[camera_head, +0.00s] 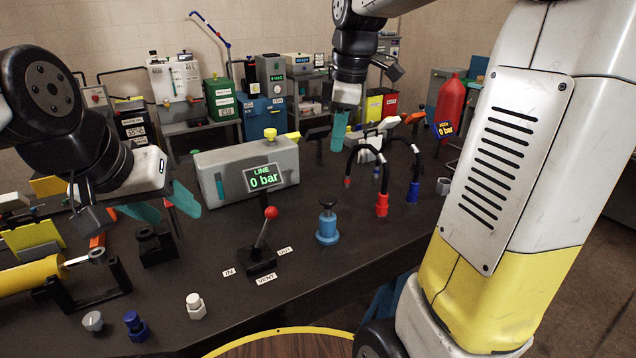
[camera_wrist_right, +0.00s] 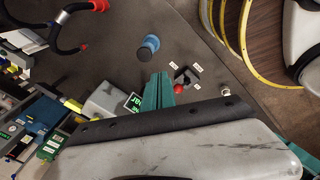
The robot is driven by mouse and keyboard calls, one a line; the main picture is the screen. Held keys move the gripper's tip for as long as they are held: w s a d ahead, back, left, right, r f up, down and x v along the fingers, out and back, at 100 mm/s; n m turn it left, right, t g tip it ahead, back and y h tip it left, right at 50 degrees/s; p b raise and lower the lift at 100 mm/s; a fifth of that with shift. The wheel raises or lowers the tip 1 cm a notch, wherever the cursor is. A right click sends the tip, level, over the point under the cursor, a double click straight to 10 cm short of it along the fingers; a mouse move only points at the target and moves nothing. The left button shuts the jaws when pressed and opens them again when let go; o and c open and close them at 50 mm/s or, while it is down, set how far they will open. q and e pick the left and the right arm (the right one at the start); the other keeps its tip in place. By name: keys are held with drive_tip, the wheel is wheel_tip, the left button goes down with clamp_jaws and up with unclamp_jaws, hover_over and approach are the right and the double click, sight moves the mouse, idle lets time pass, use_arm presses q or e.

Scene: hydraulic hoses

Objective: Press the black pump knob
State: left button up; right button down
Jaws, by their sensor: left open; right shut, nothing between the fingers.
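The black pump knob (camera_head: 328,202) tops a blue pump body (camera_head: 327,231) on the dark bench, right of the red-balled lever. In the right wrist view, the knob (camera_wrist_right: 144,54) and blue body (camera_wrist_right: 152,42) lie just beyond the fingertips. My right gripper (camera_head: 339,130) points down, shut and empty, in front of the bench's back equipment. It appears higher than the knob and clear of it; its teal fingers (camera_wrist_right: 158,90) also show in the wrist view.
A lever with a red ball (camera_head: 271,213) stands left of the pump, among IN, OUT and VENT labels. Black hoses with red (camera_head: 382,204) and blue (camera_head: 413,191) ends hang to the right.

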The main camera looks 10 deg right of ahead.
sight(328, 199)
drive_tip(key=w+f+n+g, duration=0.2)
drive_tip(key=w+f+n, duration=0.1)
drive_tip(key=w+n, duration=0.4)
drive_tip(key=shift+w+d+f+h, duration=0.15)
drive_tip(key=shift+w+f+h, duration=0.1)
drive_tip(key=shift+w+h, duration=0.25)
drive_tip(key=shift+w, duration=0.1)
wheel_tip(328, 199, down, 14)
drive_tip(key=shift+f, duration=0.1)
drive_tip(key=shift+f, duration=1.6)
